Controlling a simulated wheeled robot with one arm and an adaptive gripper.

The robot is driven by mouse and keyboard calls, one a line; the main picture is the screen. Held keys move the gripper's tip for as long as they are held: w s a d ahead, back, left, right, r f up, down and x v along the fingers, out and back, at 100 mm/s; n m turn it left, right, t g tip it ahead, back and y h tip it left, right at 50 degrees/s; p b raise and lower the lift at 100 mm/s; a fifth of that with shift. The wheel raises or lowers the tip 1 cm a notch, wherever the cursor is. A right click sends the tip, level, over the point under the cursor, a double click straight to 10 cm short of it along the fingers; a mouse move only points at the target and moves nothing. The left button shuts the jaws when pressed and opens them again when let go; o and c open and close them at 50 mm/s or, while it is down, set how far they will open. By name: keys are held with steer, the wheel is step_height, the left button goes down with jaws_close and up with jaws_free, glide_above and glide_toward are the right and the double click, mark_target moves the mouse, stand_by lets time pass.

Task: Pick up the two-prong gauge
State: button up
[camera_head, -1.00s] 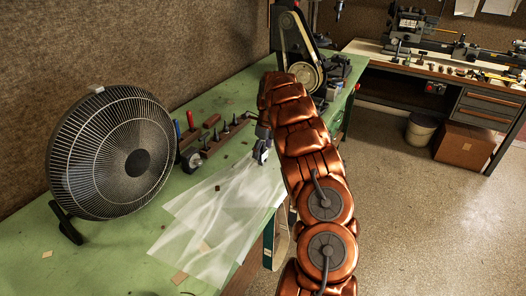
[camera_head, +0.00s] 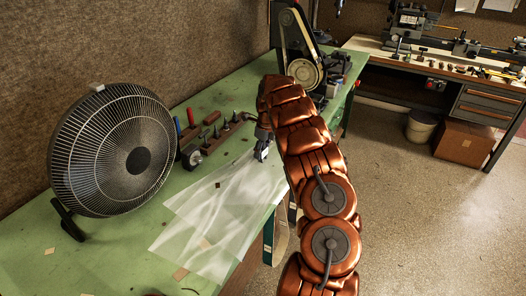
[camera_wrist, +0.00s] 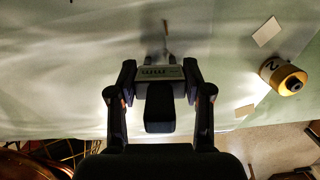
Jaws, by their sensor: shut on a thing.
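My gripper (camera_wrist: 160,78) is over the pale sheet at the bench edge, with its two fingers on either side of a silver-grey block with dark markings. This block appears to be the two-prong gauge (camera_wrist: 155,73). It is shut between the fingertips. A thin dark shape, perhaps a prong, shows just beyond it, but I cannot make out both prongs. In the head view my gripper (camera_head: 262,149) is small, beside my copper-coloured arm, and the held piece is too small to make out. I cannot tell whether the gauge touches the bench.
A translucent sheet (camera_head: 225,215) lies over the green bench (camera_head: 110,255). A black fan (camera_head: 115,150) stands at left, with small tools and a rack (camera_head: 228,132) behind. A belt grinder (camera_head: 297,50) stands farther back. A brass-coloured cylinder (camera_wrist: 284,77) is right of my gripper.

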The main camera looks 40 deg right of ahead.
steer(key=c, duration=0.3)
steer(key=shift+r, duration=0.1)
